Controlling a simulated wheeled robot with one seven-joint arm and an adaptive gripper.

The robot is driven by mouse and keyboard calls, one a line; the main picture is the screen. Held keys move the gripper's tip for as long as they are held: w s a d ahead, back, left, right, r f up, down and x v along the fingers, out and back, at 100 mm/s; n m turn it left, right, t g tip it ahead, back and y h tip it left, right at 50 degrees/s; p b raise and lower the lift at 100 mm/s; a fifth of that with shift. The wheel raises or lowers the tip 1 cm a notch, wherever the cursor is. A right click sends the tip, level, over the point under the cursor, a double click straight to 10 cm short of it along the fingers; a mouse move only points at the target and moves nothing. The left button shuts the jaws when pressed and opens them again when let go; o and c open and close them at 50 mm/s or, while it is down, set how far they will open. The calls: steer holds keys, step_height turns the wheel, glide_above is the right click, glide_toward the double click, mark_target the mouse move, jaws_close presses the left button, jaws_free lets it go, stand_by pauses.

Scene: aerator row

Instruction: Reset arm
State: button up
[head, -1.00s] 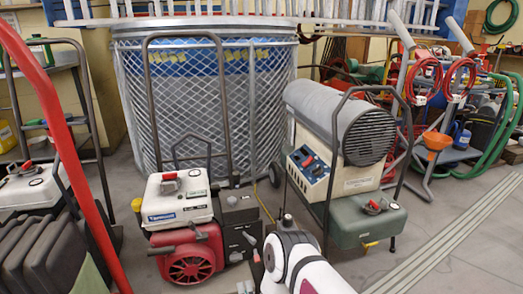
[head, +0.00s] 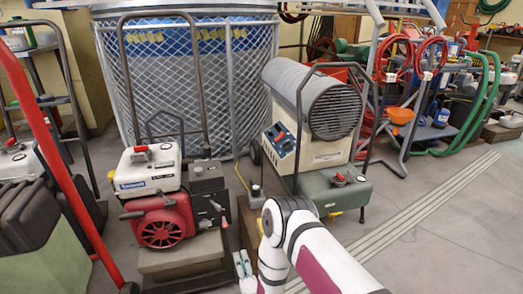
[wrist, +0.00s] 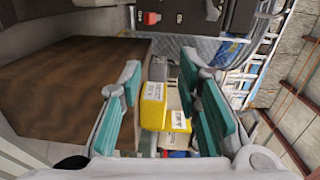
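My arm, white with a dark red band, rises from the bottom of the head view, with its dark joint below the heater. My gripper (wrist: 160,75) shows in the wrist view with its two teal-padded fingers spread apart. It is open, and I see nothing held between the pads. Yellow boxes (wrist: 154,106) with white labels show in the gap, seemingly beyond the fingers. In the head view the pale gripper end is small and low, left of the arm, partly cut by the bottom edge.
A red-and-white engine unit (head: 160,205) stands left of the arm. A grey-and-green heater (head: 318,140) stands behind it. A mesh cage (head: 180,75) is at the back. A red bar (head: 65,170) crosses the left. Floor is clear at right. A brown panel (wrist: 75,100) fills the wrist view's left.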

steer(key=w+d+r+n+g, duration=0.1)
steer(key=w+r+n+g, duration=0.15)
steer(key=w+r, duration=0.4)
steer(key=w+r+n+g, duration=0.2)
steer(key=w+r+n, duration=0.15)
steer(key=r, duration=0.55)
steer(key=s+d+r+n+g+h, duration=0.1)
steer(key=s+d+r+g, duration=0.1)
steer(key=d+r, duration=0.35)
steer(key=s+d+r+n+g+h, duration=0.1)
steer(key=s+d+r+n, duration=0.15)
steer(key=r, duration=0.65)
steer(key=s+d+r+n+g+h, duration=0.15)
steer(key=s+d+r, duration=0.35)
steer(key=s, duration=0.5)
steer(key=s+d+r+g+h+p, duration=0.15)
steer(key=s+d+r, duration=0.3)
steer(key=s, duration=0.45)
steer(key=s+d+r+n+g+b, duration=0.1)
steer(key=s+d+r+g, duration=0.3)
steer(key=s, duration=0.6)
steer(key=s+d+r+n+g, duration=0.1)
steer(key=s+d+g, duration=0.15)
steer(key=s, duration=1.35)
step_height(320, 180, up, 40)
steer(key=t+p, duration=0.4)
steer(key=p, duration=3.4)
steer(key=shift+s+d+n+t+p, duration=0.15)
steer(key=shift+d+n+t+p, duration=0.15)
steer(key=shift+d+n+p, duration=0.1)
